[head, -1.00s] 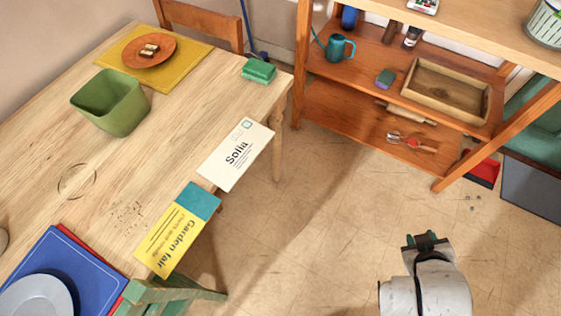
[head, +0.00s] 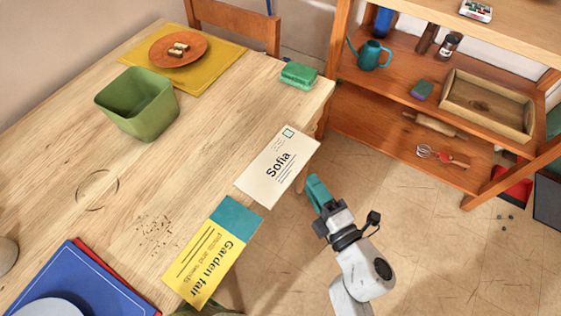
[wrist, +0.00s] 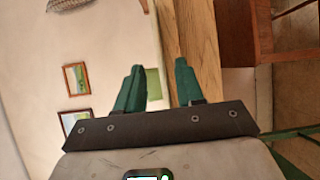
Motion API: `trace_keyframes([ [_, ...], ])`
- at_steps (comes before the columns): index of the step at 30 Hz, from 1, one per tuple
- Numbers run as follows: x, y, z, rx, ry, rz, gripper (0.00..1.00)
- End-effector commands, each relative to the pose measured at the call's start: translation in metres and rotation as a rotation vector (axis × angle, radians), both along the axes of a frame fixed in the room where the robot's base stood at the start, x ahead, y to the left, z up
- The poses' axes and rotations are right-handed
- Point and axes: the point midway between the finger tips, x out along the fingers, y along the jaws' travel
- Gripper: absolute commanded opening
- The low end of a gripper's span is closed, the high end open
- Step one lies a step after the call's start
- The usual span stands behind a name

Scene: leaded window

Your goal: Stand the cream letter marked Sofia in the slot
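The cream letter marked Sofia (head: 270,185) lies flat at the right edge of the wooden table (head: 185,170), partly past the edge. Its printed face and stamp are up. My gripper (head: 318,185) is just right of the letter in the head view, apart from it. In the wrist view my gripper (wrist: 160,88) shows two green fingers with a gap between them and nothing held. I cannot make out a slot in either view.
A yellow Garden fair leaflet (head: 200,262) lies beside the letter, also at the edge. A wooden shelf (head: 400,130) stands at the right.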

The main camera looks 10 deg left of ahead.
Motion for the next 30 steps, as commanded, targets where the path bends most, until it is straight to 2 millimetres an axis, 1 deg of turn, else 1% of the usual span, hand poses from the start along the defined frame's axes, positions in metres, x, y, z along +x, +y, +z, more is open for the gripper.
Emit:
trace_keyframes([
  [1, 0.007, 0.006, 0.001, 0.001, 0.0, 0.0, 0.37],
  [3, 0.015, 0.011, 0.0, 0.001, 0.0, -0.002, 0.37],
  [11, 0.031, 0.024, 0.001, 0.003, 0.001, -0.002, 0.37],
  [19, 0.06, 0.046, 0.001, 0.003, 0.003, -0.003, 0.37],
  [23, 0.065, 0.051, 0.001, 0.003, 0.003, -0.003, 0.37],
  [29, 0.066, 0.051, 0.001, 0.002, 0.003, -0.004, 0.37],
  [30, 0.066, 0.051, 0.001, 0.002, 0.003, -0.004, 0.35],
])
